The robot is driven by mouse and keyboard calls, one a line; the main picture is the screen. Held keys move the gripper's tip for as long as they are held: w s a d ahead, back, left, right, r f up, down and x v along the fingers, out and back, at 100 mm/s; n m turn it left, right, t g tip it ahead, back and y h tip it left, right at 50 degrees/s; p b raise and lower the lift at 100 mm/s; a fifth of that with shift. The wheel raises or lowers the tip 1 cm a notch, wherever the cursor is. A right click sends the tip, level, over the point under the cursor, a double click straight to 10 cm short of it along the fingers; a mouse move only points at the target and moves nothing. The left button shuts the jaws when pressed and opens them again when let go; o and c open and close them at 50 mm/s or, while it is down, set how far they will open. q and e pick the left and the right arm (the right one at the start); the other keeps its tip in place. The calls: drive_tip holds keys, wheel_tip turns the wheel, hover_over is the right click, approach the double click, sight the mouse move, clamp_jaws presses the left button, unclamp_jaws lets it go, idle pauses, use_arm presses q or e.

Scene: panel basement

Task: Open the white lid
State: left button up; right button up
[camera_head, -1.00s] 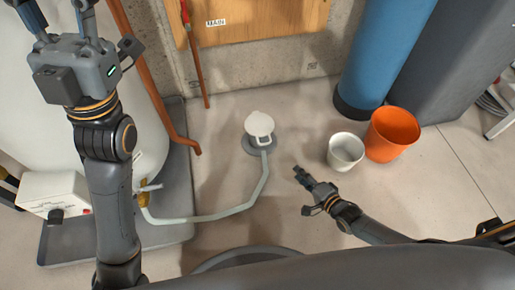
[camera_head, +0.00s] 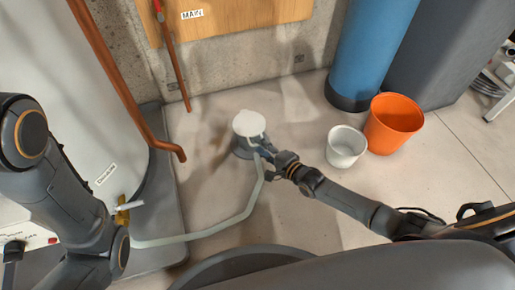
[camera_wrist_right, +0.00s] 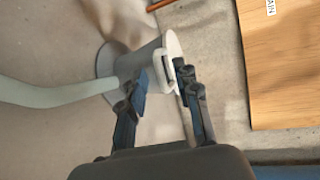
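The white lid (camera_head: 249,123) sits on a short grey floor pipe (camera_head: 241,151) with a hose running from it. In the right wrist view the lid (camera_wrist_right: 174,44) is seen nearly edge-on, with a loop-shaped tab (camera_wrist_right: 161,69) at its near side. My right gripper (camera_head: 261,148) is at the lid's near edge. In the wrist view its fingers (camera_wrist_right: 163,84) are spread apart, with the tab just ahead of and between the tips. I cannot tell whether they touch it. My left arm shows at the left, but its gripper is out of view.
A pale hose (camera_head: 215,232) curves along the floor to a brass valve (camera_head: 122,212) by the white tank (camera_head: 75,110). A white bucket (camera_head: 345,149) and an orange bucket (camera_head: 394,124) stand to the right, near a blue cylinder (camera_head: 370,50).

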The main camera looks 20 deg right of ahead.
sight(250, 127)
drive_tip(key=shift+b+x, duration=0.45)
drive_tip(key=shift+x, duration=0.8)
clamp_jaws()
